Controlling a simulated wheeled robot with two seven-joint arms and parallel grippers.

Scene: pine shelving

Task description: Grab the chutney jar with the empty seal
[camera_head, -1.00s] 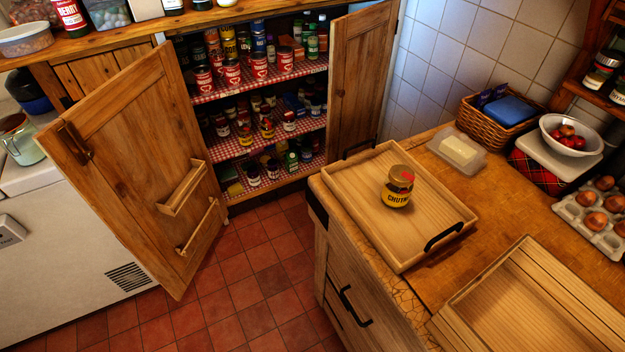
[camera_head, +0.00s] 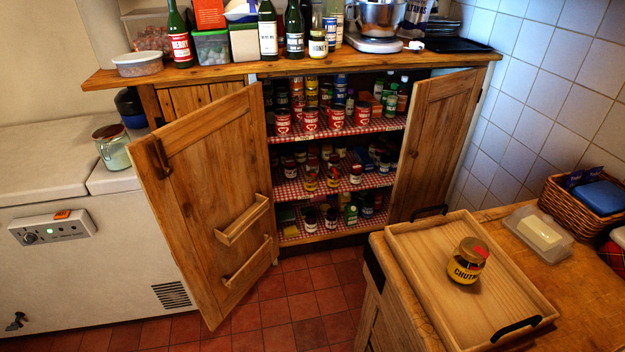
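A chutney jar (camera_head: 467,262) with a yellow label, dark contents and a brownish lid with a red patch stands upright on a wooden tray (camera_head: 425,290). The tray lies on the counter at the right and has black handles. More small jars (camera_head: 310,180) stand on the middle shelf of the open cupboard (camera_head: 335,190); their labels and seals are too small to read. Neither of my grippers is in view.
The cupboard's left door (camera_head: 205,200) swings wide over the tiled floor (camera_head: 290,310); its right door (camera_head: 437,140) is also open. Red-labelled cans (camera_head: 310,120) line the upper shelf. A butter dish (camera_head: 540,235) and wicker basket (camera_head: 585,205) stand right of the tray.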

